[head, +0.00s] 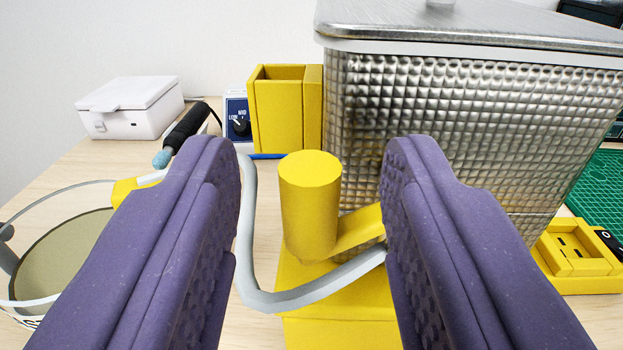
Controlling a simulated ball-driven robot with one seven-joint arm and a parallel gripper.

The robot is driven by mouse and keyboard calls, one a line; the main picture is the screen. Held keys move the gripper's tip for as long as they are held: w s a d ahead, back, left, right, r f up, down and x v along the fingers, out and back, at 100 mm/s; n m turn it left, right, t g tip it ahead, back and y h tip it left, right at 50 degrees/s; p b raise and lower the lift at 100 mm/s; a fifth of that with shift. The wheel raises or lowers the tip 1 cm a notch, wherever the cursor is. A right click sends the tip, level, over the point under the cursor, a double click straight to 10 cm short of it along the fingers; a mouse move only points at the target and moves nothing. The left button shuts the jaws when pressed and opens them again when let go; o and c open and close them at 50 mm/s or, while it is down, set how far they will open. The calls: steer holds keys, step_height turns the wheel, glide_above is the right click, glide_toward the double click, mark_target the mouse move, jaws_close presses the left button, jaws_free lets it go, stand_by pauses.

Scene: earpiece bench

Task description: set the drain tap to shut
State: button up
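The drain tap appears to be the yellow upright cylinder (311,205) with a yellow arm (360,228) slanting off to its right. It stands over a yellow block (340,300), in front of a dimpled metal tank (460,130). My gripper (314,145) is open, its two purple fingers on either side of the cylinder with clear gaps in this view. The right finger hides the far end of the yellow arm. Whether the tap is set to open or shut I cannot tell. A grey hose (247,225) curves around the left and front of the tap.
Behind are a white box (130,107), a black-handled tool (187,127), a dial box (237,122) and a yellow holder (283,110). A yellow tray (577,257) and green mat (602,190) lie right.

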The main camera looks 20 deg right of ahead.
jaws_close()
steer(key=w+m+g+h+p, duration=0.1)
steer(key=h+p, duration=0.1)
steer(key=m+g+h+p, duration=0.1)
steer(key=m+h+p, duration=0.1)
steer(key=w+a+m+g+h+p, duration=0.1)
steer(key=m+h+p, duration=0.1)
steer(key=h+p, duration=0.1)
steer(key=shift+w+r+g, duration=0.1)
steer(key=shift+w+g, duration=0.25)
steer(key=shift+g, duration=0.05)
steer(key=shift+o, duration=0.2)
jaws_free()
